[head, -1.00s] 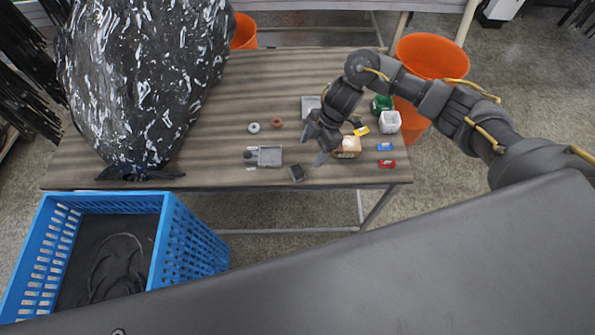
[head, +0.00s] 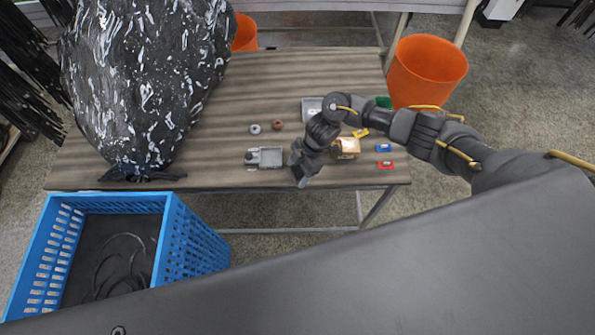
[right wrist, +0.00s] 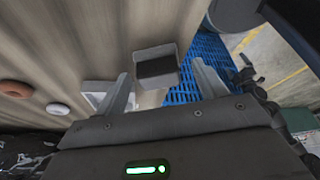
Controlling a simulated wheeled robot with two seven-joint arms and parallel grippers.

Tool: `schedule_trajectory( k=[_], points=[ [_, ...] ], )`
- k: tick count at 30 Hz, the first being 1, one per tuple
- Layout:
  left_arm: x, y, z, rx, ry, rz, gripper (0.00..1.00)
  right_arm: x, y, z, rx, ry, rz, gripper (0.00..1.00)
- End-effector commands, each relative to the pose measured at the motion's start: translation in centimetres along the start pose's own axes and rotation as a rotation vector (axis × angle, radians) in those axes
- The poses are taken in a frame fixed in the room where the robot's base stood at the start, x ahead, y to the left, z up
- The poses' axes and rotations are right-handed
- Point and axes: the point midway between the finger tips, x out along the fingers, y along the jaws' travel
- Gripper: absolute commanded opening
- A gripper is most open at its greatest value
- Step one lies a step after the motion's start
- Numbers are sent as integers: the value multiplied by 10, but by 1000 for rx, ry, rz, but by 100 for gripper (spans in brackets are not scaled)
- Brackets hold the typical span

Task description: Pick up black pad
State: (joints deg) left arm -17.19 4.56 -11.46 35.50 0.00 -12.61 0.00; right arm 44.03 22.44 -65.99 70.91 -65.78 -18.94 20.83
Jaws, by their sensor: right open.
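The black pad (right wrist: 157,68) shows in the right wrist view as a small dark square with a grey border at the table's front edge. It lies between the two spread fingers of my right gripper (right wrist: 162,72), which is open. I cannot tell whether the fingers touch it. In the head view, my right gripper (head: 302,172) is over the pad's place near the front edge and hides the pad. My left gripper is not in view.
A grey metal part (head: 268,157) lies just left of the right gripper. A tan box (head: 346,147) and small blue (head: 383,148) and red (head: 386,165) items lie to its right. A blue crate (head: 200,248) stands below the table's front left. A speckled black bag (head: 145,90) fills the left.

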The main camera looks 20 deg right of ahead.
Motion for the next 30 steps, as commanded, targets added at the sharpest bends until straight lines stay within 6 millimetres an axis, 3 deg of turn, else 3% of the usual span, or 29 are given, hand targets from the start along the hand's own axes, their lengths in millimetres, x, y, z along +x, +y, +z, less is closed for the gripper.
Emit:
schedule_trajectory(
  k=[8, 20, 30],
  points=[
    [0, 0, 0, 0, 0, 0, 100, 3, 0, 0, 1, 0, 1, 71],
    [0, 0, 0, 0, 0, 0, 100, 3, 0, 0, 0, 0, 1, 19],
    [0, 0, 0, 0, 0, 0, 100, -3, 1, -3, -1, 1, 2, 19]
  ],
)
